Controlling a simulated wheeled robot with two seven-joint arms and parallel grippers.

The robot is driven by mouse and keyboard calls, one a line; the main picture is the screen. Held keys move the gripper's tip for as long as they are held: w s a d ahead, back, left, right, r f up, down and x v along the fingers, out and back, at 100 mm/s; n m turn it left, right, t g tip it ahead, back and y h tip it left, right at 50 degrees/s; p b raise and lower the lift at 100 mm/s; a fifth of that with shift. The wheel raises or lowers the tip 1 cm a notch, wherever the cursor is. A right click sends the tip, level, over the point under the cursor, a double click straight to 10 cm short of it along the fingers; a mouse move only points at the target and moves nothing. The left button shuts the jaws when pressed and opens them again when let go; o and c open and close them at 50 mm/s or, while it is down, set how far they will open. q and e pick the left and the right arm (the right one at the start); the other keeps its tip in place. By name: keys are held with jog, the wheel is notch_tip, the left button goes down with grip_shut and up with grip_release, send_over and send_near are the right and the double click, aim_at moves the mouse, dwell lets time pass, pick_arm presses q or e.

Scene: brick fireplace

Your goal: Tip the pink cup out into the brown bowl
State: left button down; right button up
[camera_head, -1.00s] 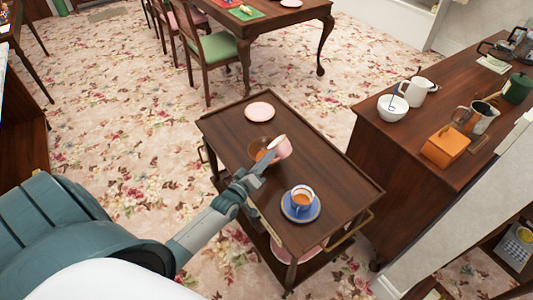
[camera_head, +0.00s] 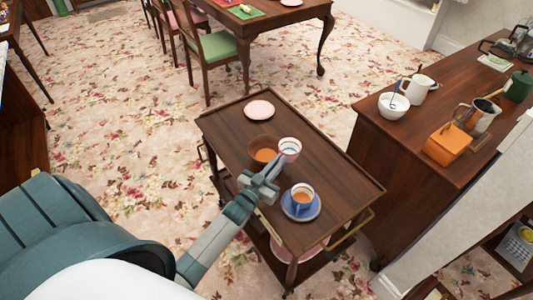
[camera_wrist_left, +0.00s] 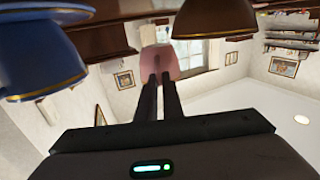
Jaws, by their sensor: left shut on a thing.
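The pink cup (camera_head: 289,146) is held by my left gripper (camera_head: 273,170), which is shut on it. The cup is roughly upright, its white-lined opening facing up, just right of the brown bowl. I cannot tell how much is left inside it. The brown bowl (camera_head: 252,144) stands on the trolley with orange-brown liquid in it. In the left wrist view, which is upside down, the fingers reach the pink cup (camera_wrist_left: 161,60), and the brown bowl (camera_wrist_left: 215,22) is beside it. My right gripper is not in view.
A blue cup with orange-brown liquid stands on a blue saucer (camera_head: 315,211), close right of my gripper. A pink plate (camera_head: 259,110) lies at the trolley's far end. The trolley top (camera_head: 340,185) is bare at right. A sideboard (camera_head: 390,145) with crockery stands farther right.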

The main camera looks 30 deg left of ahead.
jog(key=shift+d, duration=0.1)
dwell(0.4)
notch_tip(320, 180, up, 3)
jog(key=p, duration=0.3)
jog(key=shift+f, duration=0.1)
dwell(0.6)
